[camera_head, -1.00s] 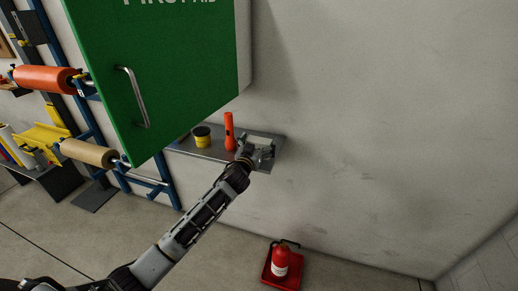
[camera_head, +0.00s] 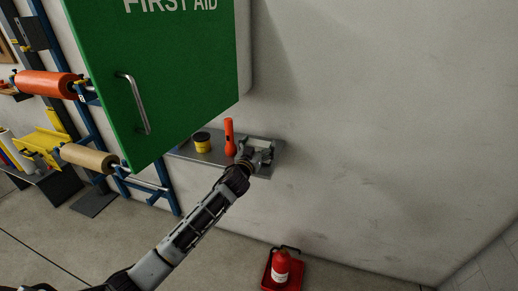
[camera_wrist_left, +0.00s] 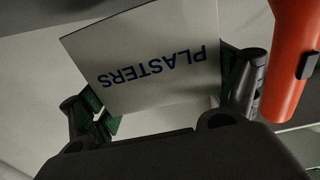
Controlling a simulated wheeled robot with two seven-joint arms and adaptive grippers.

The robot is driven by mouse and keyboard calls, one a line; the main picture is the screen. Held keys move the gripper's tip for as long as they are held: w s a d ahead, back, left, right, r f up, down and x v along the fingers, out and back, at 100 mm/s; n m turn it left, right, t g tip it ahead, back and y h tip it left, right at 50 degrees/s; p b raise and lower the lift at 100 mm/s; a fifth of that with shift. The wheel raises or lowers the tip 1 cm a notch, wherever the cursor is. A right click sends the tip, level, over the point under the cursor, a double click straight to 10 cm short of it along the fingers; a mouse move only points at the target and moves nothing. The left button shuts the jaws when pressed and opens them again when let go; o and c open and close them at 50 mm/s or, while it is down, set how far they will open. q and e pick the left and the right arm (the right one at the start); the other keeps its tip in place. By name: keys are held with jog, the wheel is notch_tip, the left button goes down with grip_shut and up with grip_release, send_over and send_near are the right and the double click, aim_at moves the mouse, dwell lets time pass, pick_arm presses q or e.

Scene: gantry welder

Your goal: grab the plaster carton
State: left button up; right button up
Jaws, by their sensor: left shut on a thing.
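The plaster carton (camera_wrist_left: 145,60) is a white box with "PLASTERS" in blue, upside down in the left wrist view. My left gripper (camera_wrist_left: 165,105) has a finger on each side of it and is shut on it. In the head view my left gripper (camera_head: 263,154) is at the right end of the grey shelf (camera_head: 215,154), under the green first aid cabinet door. The carton is small and mostly hidden by the gripper there. I cannot tell whether it touches the shelf. My right gripper is not in view.
An orange torch (camera_head: 229,138) stands close to the left of the gripper, and a yellow tub (camera_head: 202,142) is further left. The wall at right is bare.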

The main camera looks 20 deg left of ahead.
aim_at(259, 143)
pick_arm(q)
notch_tip(259, 143, up, 8)
jog(key=shift+p, duration=0.4)
jog(key=shift+r, duration=0.4)
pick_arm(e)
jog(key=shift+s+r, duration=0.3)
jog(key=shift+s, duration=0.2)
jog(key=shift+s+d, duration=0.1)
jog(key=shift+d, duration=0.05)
